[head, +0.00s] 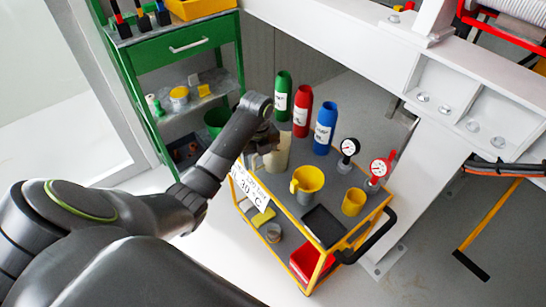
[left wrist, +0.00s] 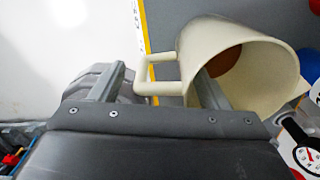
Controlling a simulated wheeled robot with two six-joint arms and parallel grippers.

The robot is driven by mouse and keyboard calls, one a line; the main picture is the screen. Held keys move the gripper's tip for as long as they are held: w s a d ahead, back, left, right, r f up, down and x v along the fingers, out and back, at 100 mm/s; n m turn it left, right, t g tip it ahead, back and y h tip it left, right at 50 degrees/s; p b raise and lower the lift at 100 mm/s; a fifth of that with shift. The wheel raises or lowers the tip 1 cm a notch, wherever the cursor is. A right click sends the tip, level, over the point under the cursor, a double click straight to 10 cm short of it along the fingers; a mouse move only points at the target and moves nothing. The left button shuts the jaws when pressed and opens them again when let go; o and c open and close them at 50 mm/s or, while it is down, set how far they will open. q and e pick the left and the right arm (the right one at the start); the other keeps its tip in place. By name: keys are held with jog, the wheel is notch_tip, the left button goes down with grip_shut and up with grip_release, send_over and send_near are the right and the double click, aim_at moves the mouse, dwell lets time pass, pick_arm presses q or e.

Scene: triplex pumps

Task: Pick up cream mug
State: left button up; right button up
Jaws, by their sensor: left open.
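The cream mug (head: 278,156) stands on the far left part of the yellow-framed cart, partly hidden by my left gripper (head: 264,142). In the left wrist view the cream mug (left wrist: 246,50) shows large, with its open mouth facing the camera and its handle (left wrist: 143,74) pointing left. My left gripper (left wrist: 158,85) is open. Its handle lies between the two fingers. The right finger overlaps the mug's mouth, and the left finger is outside, beyond the handle. I cannot tell whether either finger touches the mug. My right gripper is not in view.
The cart also bears green (head: 282,95), red (head: 302,110) and blue (head: 325,128) bottles, a yellow jug (head: 307,184), a yellow cup (head: 353,202) and two gauges. A green shelf unit (head: 180,48) stands behind at left. A white beam (head: 330,45) crosses behind the cart.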

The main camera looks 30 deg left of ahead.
pick_arm(q)
jog(key=shift+f, duration=0.2)
jog(key=c, duration=1.3)
jog(key=shift+r, duration=0.25)
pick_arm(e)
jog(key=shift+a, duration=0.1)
